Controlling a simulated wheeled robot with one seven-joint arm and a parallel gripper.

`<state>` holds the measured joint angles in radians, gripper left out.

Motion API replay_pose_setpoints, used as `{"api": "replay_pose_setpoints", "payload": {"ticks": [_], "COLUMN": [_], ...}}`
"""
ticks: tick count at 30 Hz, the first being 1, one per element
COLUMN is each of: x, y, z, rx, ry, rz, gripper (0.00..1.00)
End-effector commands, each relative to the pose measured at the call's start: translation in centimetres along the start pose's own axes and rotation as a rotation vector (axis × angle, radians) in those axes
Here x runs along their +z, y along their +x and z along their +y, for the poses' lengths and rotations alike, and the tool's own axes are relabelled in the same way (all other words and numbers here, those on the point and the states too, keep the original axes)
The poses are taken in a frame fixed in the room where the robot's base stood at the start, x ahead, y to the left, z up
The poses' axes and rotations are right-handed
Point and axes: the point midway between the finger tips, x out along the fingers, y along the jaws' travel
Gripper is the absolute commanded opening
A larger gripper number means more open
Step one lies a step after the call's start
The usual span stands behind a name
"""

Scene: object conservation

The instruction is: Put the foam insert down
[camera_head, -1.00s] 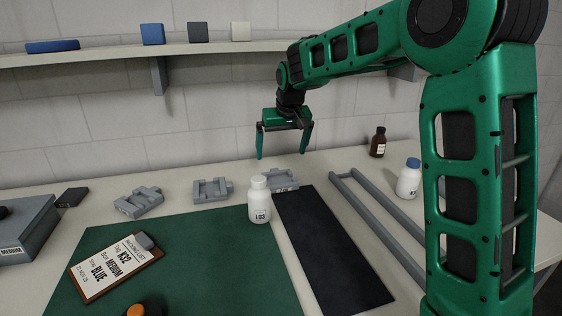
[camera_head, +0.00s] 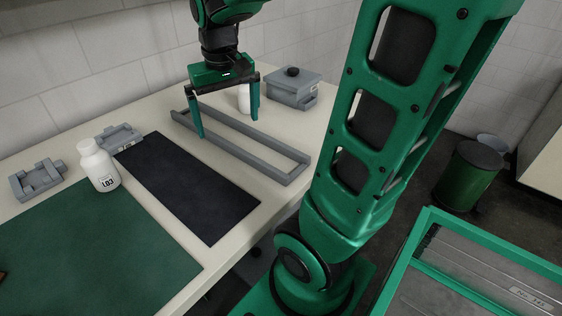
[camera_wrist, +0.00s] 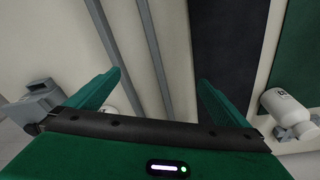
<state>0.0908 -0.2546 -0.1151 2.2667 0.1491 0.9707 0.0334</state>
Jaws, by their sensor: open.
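My gripper (camera_head: 227,127) is open and nothing shows between its fingers. It points down above the grey rail frame (camera_head: 240,155). The wrist view shows both fingers spread (camera_wrist: 159,78) over the bench. Two grey notched pieces that look like inserts lie at the left in the head view: one at the left edge (camera_head: 38,182), and one (camera_head: 122,136) behind the end of the dark mat. I cannot tell which is the foam insert. Both are well to the left of my gripper and apart from it.
A white bottle (camera_head: 101,166) stands beside the dark mat (camera_head: 190,190) and green mat (camera_head: 90,245). Another white bottle (camera_head: 244,100) is partly hidden behind my gripper. A grey box with a black knob (camera_head: 292,90) stands at the bench's back right. A green bin (camera_head: 468,178) is on the floor.

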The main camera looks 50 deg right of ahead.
Motion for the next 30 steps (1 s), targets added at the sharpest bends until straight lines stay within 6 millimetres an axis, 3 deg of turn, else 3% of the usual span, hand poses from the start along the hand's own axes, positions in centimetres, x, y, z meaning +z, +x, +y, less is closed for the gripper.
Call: {"api": "replay_pose_setpoints", "payload": {"ticks": [1,3,6,9,14,23,28,30], "x": [3.2,7.1,11.8,14.8,16.5,16.6,16.5,15.5], "y": [0.4,1.2,2.2,2.9,3.5,3.5,3.5,4.1], "z": [1.9,3.6,5.2,6.1,6.9,6.8,6.8,6.4], "rx": [-0.001,-0.004,-0.013,-0.021,-0.028,-0.028,-0.028,-0.022], "ry": [0.041,0.086,0.138,0.17,0.19,0.19,0.189,0.189], "rz": [-0.027,-0.064,-0.108,-0.139,-0.159,-0.159,-0.159,-0.171], "gripper": [1.0,1.0,1.0,1.0,1.0,1.0,0.64,0.47]}}
